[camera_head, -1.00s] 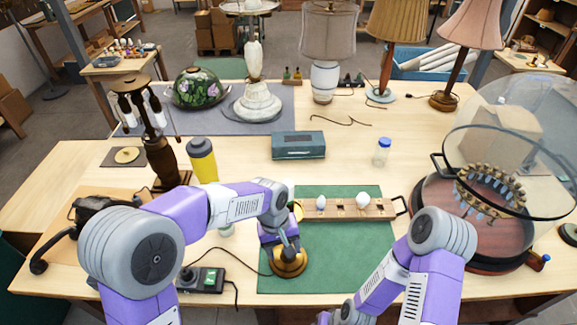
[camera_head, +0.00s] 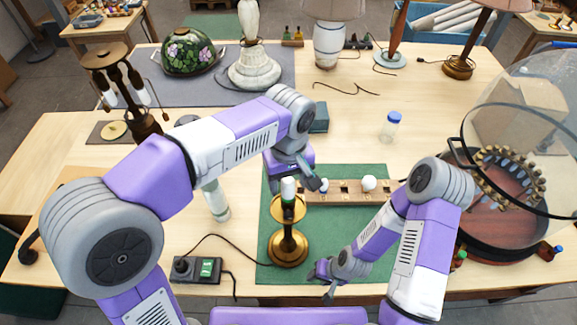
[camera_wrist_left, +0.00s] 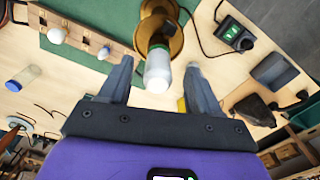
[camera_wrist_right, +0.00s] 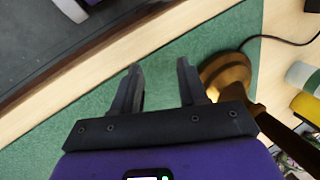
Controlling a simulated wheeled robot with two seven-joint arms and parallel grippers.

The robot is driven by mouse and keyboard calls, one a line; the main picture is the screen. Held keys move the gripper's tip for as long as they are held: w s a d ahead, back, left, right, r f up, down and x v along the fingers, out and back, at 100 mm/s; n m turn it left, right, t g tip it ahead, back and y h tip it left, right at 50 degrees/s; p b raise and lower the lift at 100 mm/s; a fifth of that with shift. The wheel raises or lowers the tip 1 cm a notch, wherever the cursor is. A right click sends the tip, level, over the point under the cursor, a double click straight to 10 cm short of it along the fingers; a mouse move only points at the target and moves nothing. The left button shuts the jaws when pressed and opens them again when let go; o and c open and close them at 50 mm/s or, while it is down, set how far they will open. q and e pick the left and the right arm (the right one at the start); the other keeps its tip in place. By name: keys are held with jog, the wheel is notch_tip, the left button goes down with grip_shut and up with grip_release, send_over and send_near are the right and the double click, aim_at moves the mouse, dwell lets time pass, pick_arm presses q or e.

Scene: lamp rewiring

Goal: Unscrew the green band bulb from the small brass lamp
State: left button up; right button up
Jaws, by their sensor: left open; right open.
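The small brass lamp (camera_head: 288,246) stands upright on the green mat. A white bulb with a green band (camera_head: 288,190) sits upright at its top. My left gripper (camera_head: 298,182) is open at bulb height, just behind the lamp. In the left wrist view the bulb (camera_wrist_left: 158,70) shows pale and end-on between the open fingers (camera_wrist_left: 160,80), with visible gaps on both sides. My right gripper (camera_head: 325,278) is open and empty, low over the mat to the right of the lamp base. The right wrist view shows the brass base (camera_wrist_right: 228,75) beside its right finger.
A wooden bulb rack (camera_head: 345,198) holding a white bulb (camera_head: 368,183) and another bulb lies behind the lamp. A black switch box (camera_head: 197,270) with a cord is at left. A glass-domed carousel (camera_head: 505,235) stands at right. A blue-lidded jar (camera_head: 390,127) stands further back.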

aim_at(289, 189)
pick_arm(q)
jog(key=f, duration=0.2)
jog(key=shift+w+f, duration=0.25)
jog(key=shift+f, duration=0.1)
pick_arm(e)
jog(key=shift+w+f, duration=0.1)
jog(key=shift+w, duration=0.1)
pick_arm(q)
jog(key=shift+s+f, duration=0.1)
jog(key=shift+f, duration=0.5)
jog(key=c, duration=1.1)
jog(key=o, duration=0.3)
jog(key=shift+c, duration=1.3)
jog(key=n, duration=0.5)
jog(key=shift+n, duration=1.5)
